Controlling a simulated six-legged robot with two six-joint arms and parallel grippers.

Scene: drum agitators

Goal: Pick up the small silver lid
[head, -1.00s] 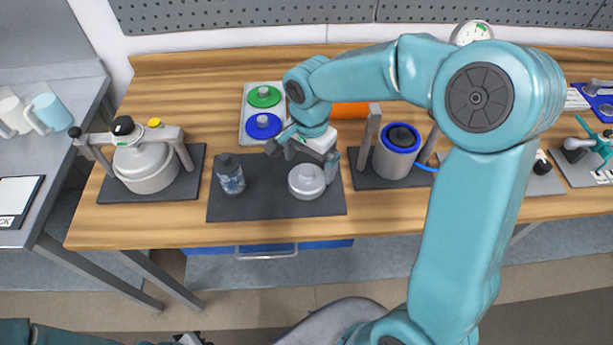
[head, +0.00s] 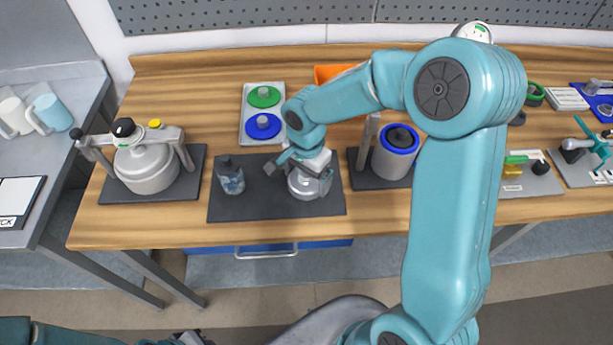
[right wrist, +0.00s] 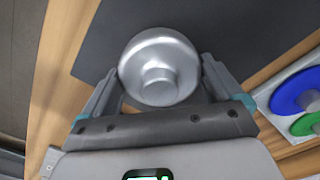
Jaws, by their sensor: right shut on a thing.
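The small silver lid (head: 307,189) is round with a raised knob and sits on a dark mat (head: 265,206); it also fills the middle of the right wrist view (right wrist: 158,75). My right gripper (head: 309,180) comes down over it, with one finger on each side of its rim, and is shut on it. The gripper partly hides the lid in the head view. Part of my left gripper (head: 188,339) shows at the bottom edge of the head view, mostly cut off, so its jaws cannot be read.
A bottle (head: 229,177) stands left of the lid on the same mat. A tray (head: 249,133) with a green lid (head: 264,97) and a blue lid (head: 263,126) lies behind. A blue-rimmed drum (head: 394,154) stands close on the right, and a clamped silver vessel (head: 147,168) far left.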

